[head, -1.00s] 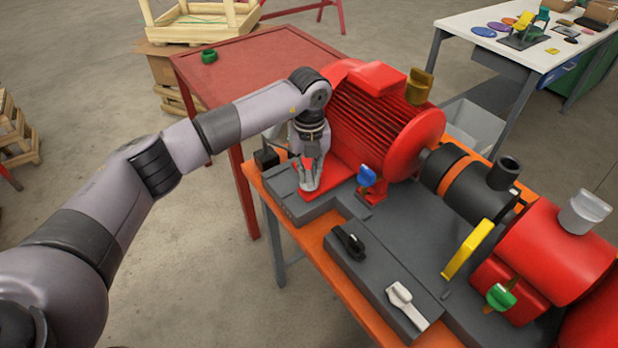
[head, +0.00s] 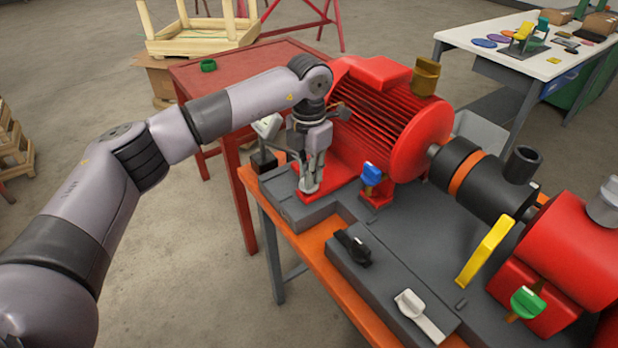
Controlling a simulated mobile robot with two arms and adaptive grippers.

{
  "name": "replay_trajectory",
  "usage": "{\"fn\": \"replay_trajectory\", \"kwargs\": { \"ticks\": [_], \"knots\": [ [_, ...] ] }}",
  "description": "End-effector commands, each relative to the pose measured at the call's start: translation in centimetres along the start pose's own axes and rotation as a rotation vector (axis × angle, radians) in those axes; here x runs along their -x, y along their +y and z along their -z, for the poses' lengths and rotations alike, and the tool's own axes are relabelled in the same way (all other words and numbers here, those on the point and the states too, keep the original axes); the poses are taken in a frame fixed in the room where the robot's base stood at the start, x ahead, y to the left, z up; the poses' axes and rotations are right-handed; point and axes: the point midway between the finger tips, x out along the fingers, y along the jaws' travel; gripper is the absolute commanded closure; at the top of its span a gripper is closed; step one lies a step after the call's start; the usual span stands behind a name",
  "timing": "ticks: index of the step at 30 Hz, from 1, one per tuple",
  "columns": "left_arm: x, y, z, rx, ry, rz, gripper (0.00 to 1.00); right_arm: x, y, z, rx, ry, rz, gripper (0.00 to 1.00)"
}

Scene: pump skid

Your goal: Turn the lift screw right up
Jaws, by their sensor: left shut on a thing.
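My left gripper (head: 310,187) points down at the red foot plate (head: 328,185) at the near left end of the red motor (head: 385,120). Its fingers are close together, shut on the lift screw, which the fingers hide almost wholly. I cannot make out the screw's head or how far it stands up. My right gripper is not in view.
A blue knob (head: 371,174) stands just right of the gripper. A red table (head: 222,85) stands behind my arm.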

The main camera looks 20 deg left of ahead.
Motion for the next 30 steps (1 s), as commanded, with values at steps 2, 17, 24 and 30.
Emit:
{"fn": "replay_trajectory", "kwargs": {
  "ticks": [2, 17, 24, 30],
  "knots": [
    [-0.1, 0.1, -0.1, -0.071, -0.005, -0.003, 1.00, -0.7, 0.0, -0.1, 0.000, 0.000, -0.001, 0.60],
    [0.1, 0.1, -0.1, -0.504, -0.004, -0.003, 1.00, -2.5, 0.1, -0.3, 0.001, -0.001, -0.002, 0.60],
    [0.1, 0.1, -0.1, -0.632, -0.004, -0.004, 1.00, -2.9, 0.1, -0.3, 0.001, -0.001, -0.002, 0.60],
    [0.2, 0.1, -0.1, -0.686, -0.004, -0.003, 1.00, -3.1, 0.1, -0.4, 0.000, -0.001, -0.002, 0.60]
  ]
}}
